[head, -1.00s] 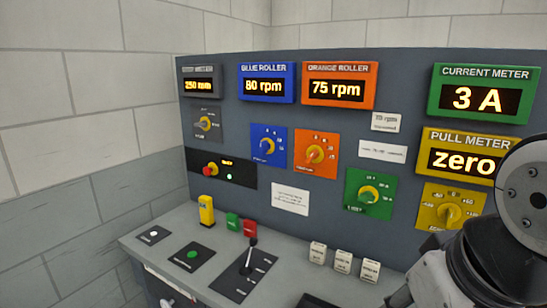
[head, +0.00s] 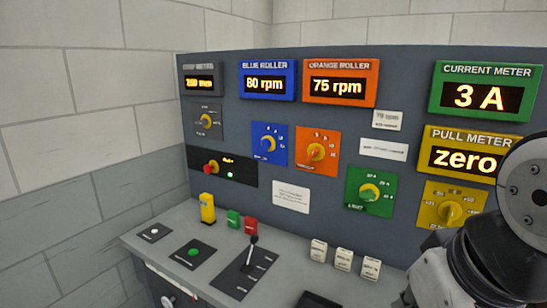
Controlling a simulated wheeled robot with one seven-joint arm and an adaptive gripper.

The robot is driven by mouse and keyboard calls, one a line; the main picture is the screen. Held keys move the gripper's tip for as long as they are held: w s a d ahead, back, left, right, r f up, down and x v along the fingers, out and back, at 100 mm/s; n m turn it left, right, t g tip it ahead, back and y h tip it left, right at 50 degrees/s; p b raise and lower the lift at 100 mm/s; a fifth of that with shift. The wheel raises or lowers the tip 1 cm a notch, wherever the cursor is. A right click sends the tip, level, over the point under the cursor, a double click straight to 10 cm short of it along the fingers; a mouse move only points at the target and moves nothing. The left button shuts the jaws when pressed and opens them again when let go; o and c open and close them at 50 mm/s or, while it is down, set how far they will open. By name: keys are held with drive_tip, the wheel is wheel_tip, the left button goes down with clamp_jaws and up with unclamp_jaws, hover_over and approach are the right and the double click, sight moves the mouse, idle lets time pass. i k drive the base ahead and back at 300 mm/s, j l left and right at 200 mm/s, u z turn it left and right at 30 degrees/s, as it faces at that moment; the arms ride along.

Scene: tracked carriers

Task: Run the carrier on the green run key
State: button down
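A small green key (head: 233,219) stands beside a red key (head: 251,226) at the back of the grey console's desk, left of centre. A round green button (head: 193,252) sits on a black plate nearer the front. I cannot read which one is marked run. No carrier can be made out. My arm shows at the lower right, well to the right of the keys and apart from them. My gripper's fingers are not in view.
A yellow block (head: 207,208) stands left of the green key. A black lever (head: 247,262) rises in front of the red key. Three white blocks (head: 343,259) stand right of it. The upright panel (head: 220,130) behind carries meters and dials, reading 80 rpm, 75 rpm, 3 A and zero.

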sight(194, 251)
drive_tip(key=i+j, duration=0.1)
drive_tip(key=j, duration=0.3)
drive_tip(key=i+j+u, duration=0.1)
drive_tip(key=j, duration=0.3)
drive_tip(key=i+j, duration=0.15)
drive_tip(key=j, duration=0.25)
drive_tip(key=i+j+u, duration=0.15)
drive_tip(key=j, duration=0.2)
drive_tip(key=i+j, duration=0.1)
drive_tip(key=j, duration=0.3)
drive_tip(key=i+j+u, duration=0.1)
drive_tip(key=j, duration=0.25)
drive_tip(key=i+j, duration=0.2)
drive_tip(key=j, duration=0.2)
drive_tip(key=i+j+u, duration=0.1)
drive_tip(key=j, duration=0.25)
drive_tip(key=i, duration=0.05)
